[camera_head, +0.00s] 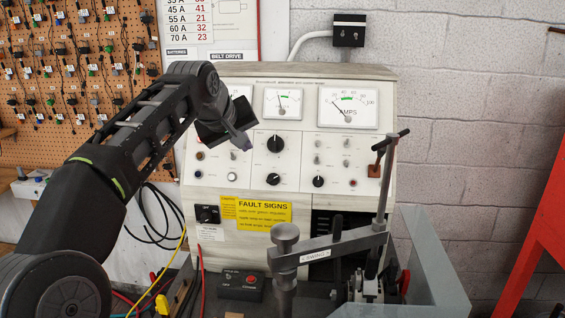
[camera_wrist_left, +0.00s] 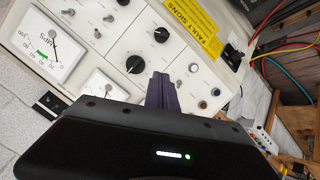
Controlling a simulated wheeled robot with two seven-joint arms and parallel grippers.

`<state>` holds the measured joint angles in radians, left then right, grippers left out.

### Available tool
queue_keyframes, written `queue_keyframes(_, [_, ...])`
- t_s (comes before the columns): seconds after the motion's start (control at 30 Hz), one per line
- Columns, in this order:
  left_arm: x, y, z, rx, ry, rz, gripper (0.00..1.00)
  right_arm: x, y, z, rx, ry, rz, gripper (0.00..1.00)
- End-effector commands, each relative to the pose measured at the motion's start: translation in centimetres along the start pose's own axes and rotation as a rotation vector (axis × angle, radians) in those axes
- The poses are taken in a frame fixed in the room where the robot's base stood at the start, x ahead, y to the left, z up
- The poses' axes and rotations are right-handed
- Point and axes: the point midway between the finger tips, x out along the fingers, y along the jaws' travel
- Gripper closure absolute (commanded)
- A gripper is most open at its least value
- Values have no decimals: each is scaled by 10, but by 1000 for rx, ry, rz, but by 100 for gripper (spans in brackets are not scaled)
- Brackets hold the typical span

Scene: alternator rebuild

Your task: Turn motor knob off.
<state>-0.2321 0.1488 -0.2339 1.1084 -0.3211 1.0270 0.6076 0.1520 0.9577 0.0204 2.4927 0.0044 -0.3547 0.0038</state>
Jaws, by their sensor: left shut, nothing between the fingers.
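The grey test bench panel (camera_head: 300,200) stands in front of me with several knobs. A large black knob (camera_head: 275,143) is at its upper middle and a smaller black knob (camera_head: 318,181) is lower right of it. A black switch plate with a knob (camera_head: 208,214) is at lower left. The labels are too small to read, so I cannot tell which is the motor knob. My left gripper (camera_head: 243,141) is shut and empty before the panel's upper left, left of the large knob. In the left wrist view its fingers (camera_wrist_left: 161,91) point at the panel beside the large knob (camera_wrist_left: 135,64).
A clamp with a long lever (camera_head: 330,243) stands at the bench front right. A small black box with a red button (camera_head: 241,285) sits at the front. A yellow fault sign (camera_head: 264,214) is on the panel. Loose cables hang at lower left. A red frame (camera_head: 535,230) is far right.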

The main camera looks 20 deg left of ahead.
Motion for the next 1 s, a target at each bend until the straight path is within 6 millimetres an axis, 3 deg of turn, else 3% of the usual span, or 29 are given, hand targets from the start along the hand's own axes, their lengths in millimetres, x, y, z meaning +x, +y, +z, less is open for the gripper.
queue_keyframes(0.37, [0, 0, 0, -1, 0, -1, 100, 0, 0, 0, 0, -1, 0, 100])
queue_keyframes(0.57, [12, 0, -1, 0, -1, -3, 100, -3, -1, 0, 1, -1, 1, 100])
queue_keyframes(0.77, [42, 0, -1, 1, -3, -4, 100, -9, -3, 1, 2, -3, 3, 100])
queue_keyframes(1.0, [92, 0, -1, 0, -4, -5, 100, -22, -6, 3, 5, -7, 7, 100])
